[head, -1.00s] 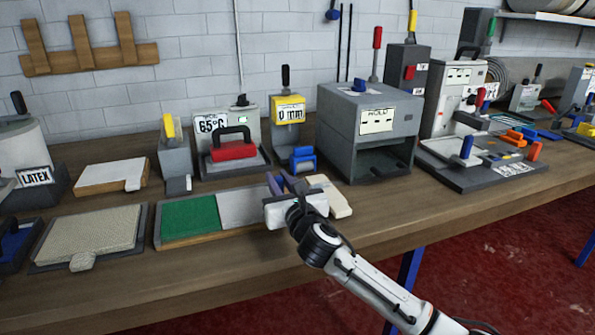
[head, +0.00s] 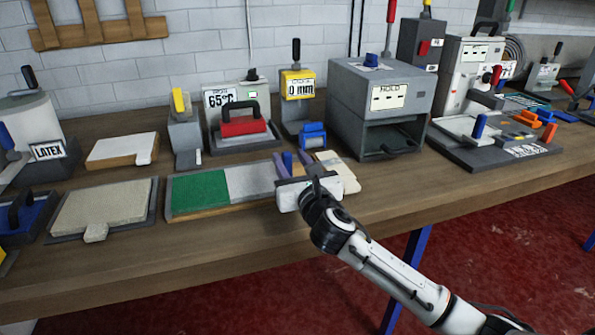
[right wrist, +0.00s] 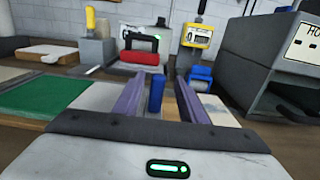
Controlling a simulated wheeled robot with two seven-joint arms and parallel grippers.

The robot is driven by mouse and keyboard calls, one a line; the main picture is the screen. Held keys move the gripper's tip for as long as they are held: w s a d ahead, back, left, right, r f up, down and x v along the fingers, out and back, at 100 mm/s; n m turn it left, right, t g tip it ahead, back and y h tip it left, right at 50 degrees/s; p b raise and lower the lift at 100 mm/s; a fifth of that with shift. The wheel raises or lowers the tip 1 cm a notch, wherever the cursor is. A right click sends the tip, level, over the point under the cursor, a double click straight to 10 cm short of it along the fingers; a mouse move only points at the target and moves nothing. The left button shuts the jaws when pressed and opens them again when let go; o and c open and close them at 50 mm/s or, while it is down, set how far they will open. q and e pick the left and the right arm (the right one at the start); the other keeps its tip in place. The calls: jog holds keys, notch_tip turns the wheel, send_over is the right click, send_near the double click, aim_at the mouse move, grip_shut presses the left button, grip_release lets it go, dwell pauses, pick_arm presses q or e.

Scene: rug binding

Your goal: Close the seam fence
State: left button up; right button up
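An upright blue handle (head: 288,163) stands at the right end of the green and grey board (head: 200,192); it also shows in the right wrist view (right wrist: 156,94). I cannot tell for sure which part is the seam fence; no label names it. My right gripper (head: 292,163) is open, its two purple fingers apart. In the right wrist view its fingers (right wrist: 161,92) stand on either side of the blue handle, with a visible gap. The handle's base is hidden behind the gripper body. My left gripper is not in view.
A cream block (head: 342,172) lies right of my gripper. Bare wood runs along the front edge.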

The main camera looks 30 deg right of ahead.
jog(key=v, duration=0.7)
jog(key=shift+s+a, duration=0.1)
jog(key=shift+s, duration=0.3)
jog(key=p+x, duration=0.3)
jog(key=p, duration=0.2)
jog(key=shift+w+a+r, duration=0.1)
jog(key=shift+w+r, duration=0.05)
jog(key=shift+w+f+p, duration=0.25)
jog(key=shift+w+p, duration=0.05)
jog(key=shift+p, duration=0.1)
jog(key=shift+w+f, duration=0.2)
jog(key=shift+w, duration=0.1)
jog(key=x, duration=0.9)
jog(key=shift+w+d+f+b, duration=0.15)
jog(key=shift+w+d+b, duration=0.15)
jog(key=shift+w+b, duration=0.05)
